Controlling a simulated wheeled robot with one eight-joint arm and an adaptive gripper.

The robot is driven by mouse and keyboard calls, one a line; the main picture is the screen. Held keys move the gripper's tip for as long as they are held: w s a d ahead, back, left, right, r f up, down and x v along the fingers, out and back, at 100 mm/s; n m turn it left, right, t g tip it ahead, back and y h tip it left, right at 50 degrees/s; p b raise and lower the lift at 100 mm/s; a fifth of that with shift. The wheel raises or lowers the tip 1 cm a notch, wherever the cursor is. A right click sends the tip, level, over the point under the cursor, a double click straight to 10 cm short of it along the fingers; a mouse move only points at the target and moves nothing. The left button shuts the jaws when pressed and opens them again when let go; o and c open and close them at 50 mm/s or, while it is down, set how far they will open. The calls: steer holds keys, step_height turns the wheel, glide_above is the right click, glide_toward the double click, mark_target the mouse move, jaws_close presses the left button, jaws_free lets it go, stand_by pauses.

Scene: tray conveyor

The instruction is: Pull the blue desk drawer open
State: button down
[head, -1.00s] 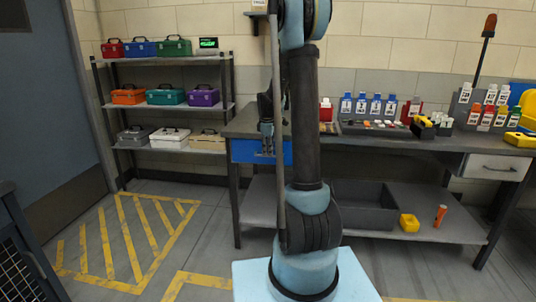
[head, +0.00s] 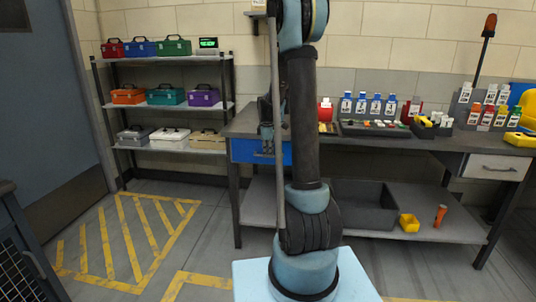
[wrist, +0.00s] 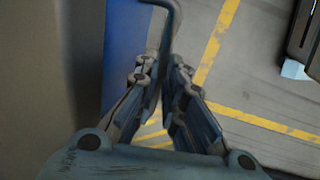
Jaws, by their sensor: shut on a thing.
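The blue desk drawer (head: 245,150) is under the left end of the desk in the head view. Its front looks flush with the desk, and my arm covers part of it. In the wrist view the blue drawer front (wrist: 125,50) runs along the left. A dark bar handle (wrist: 171,35) stands out from it. My gripper (wrist: 165,75) is shut on the handle, with a finger on each side of it. In the head view my gripper (head: 266,145) is small and dark in front of the drawer.
The grey desk (head: 400,143) carries bottles, bins and small parts. A white drawer (head: 493,168) is at its right end. A shelf rack (head: 165,106) with several toolboxes stands left. Yellow-striped floor (head: 130,240) in front of the rack is clear.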

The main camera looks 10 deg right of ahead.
steer(key=s+a, duration=0.3)
steer(key=s, duration=0.8)
steer(key=s+a, duration=0.4)
steer(key=s, duration=0.8)
steer(key=shift+a, duration=0.25)
steer(key=c, duration=1.7)
jaws_free()
steer(key=shift+r, duration=0.1)
steer(key=shift+s+a+r, duration=0.1)
steer(key=shift+s+r, duration=0.25)
steer(key=shift+r, duration=1.6)
steer(key=shift+s+a+r, duration=0.1)
steer(key=shift+s+r, duration=0.2)
steer(key=shift+r, duration=1.6)
steer(key=shift+s+a+r, duration=0.1)
steer(key=shift+s+r, duration=0.25)
steer(key=shift+r, duration=1.6)
steer(key=s+d+f+m, duration=0.2)
steer(key=s+f+m, duration=0.1)
steer(key=s, duration=0.3)
steer(key=s+d+f+m, duration=0.3)
steer(key=s+m, duration=0.3)
steer(key=s+d+f+m, duration=0.3)
steer(key=s+f+m, duration=0.1)
steer(key=s+m, duration=0.1)
steer(key=shift+s+y, duration=0.3)
steer(key=shift+s, duration=0.6)
